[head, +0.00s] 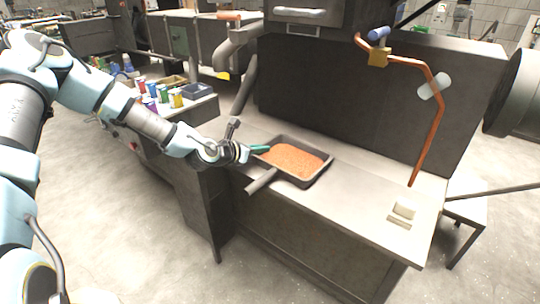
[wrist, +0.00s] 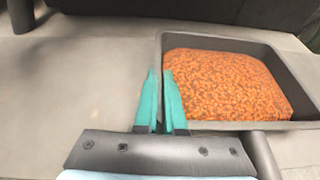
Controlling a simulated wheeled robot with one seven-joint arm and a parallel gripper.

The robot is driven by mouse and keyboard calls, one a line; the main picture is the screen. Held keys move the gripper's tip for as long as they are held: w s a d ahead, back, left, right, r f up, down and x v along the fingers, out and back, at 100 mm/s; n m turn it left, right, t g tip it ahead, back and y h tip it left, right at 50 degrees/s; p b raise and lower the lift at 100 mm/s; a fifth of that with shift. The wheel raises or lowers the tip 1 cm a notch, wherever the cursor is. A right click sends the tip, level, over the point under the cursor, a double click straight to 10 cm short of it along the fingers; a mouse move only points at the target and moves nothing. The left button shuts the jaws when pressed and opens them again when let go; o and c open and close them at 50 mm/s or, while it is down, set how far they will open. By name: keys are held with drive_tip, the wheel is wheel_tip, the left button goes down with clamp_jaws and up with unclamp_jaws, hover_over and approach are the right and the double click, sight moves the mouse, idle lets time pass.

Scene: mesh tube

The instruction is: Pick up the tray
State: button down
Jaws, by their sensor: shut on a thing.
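The tray (head: 321,173) is dark grey and rectangular and is filled with orange pellets (head: 293,158). It rests on the workbench in the head view. In the wrist view the tray (wrist: 240,126) fills the right half, with its pellets (wrist: 225,85) heaped inside. My gripper (head: 260,149) reaches the tray's left edge from the left. In the wrist view the teal fingers of my gripper (wrist: 160,75) stand on either side of the tray's left wall, one inside and one outside, shut on it. The lower part of that wall is hidden.
The grey bench top (head: 350,200) has free room right of the tray. A small white block (head: 403,210) lies near its right end. A copper pipe (head: 437,120) rises behind.

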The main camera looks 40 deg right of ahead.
drive_tip(key=shift+r, duration=0.1)
drive_tip(key=shift+r+b, duration=1.15)
drive_tip(key=shift+r, duration=3.65)
wheel_tip(320, 180, up, 6)
drive_tip(key=p, duration=0.5)
